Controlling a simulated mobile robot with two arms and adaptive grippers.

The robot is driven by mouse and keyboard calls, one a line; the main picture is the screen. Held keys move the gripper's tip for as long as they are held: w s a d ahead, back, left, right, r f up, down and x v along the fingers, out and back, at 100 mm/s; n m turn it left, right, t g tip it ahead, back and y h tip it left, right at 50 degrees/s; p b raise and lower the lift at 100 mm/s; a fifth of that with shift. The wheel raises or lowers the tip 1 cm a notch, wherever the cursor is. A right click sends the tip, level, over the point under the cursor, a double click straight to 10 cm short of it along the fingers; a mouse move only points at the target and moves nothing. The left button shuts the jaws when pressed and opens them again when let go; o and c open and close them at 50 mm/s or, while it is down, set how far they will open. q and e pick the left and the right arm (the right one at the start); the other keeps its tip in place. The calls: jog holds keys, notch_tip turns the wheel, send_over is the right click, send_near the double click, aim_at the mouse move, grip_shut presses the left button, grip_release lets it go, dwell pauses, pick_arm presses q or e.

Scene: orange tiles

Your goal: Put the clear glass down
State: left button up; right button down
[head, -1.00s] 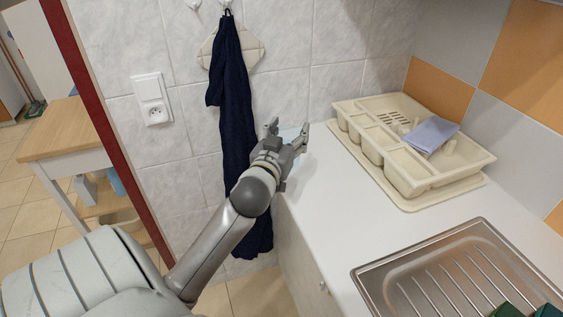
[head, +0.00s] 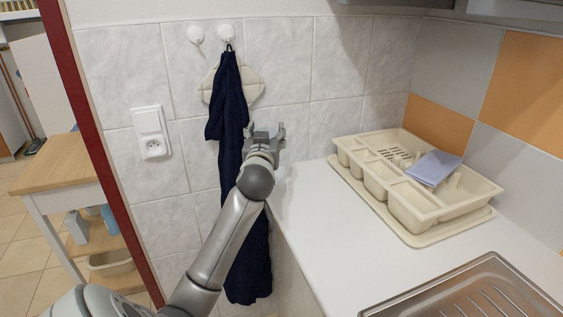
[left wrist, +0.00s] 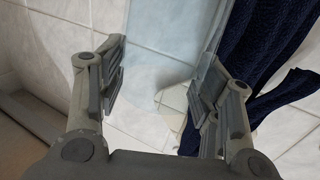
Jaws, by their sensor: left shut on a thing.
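The clear glass (left wrist: 165,65) is between the two fingers of my left gripper (left wrist: 160,95) in the left wrist view. It shows only as a faint bluish see-through shape with the wall tiles behind it. In the head view my left gripper (head: 265,131) is shut on it, raised near the wall, beside the dark blue towel and by the far left corner of the white counter (head: 330,235). The glass can hardly be made out there. My right gripper is not in view.
A cream dish rack (head: 400,212) with a folded bluish cloth (head: 433,168) stands at the counter's back right. A steel sink drainer (head: 480,290) is in front. The dark towel (head: 245,265) hangs on the wall. The counter's left and middle are clear.

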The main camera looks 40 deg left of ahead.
pick_arm(q)
jog(key=f, duration=0.1)
jog(key=w+d+f, duration=0.1)
jog(key=f, duration=0.1)
jog(key=w+d+f, duration=0.1)
jog(key=shift+w+f, duration=0.2)
jog(key=shift+w, duration=0.05)
jog(key=f, duration=0.4)
jog(key=shift+w+d, duration=0.3)
jog(key=shift+f, duration=0.1)
jog(key=o, duration=1.6)
jog(key=shift+o, duration=0.2)
jog(key=shift+s+d, duration=0.1)
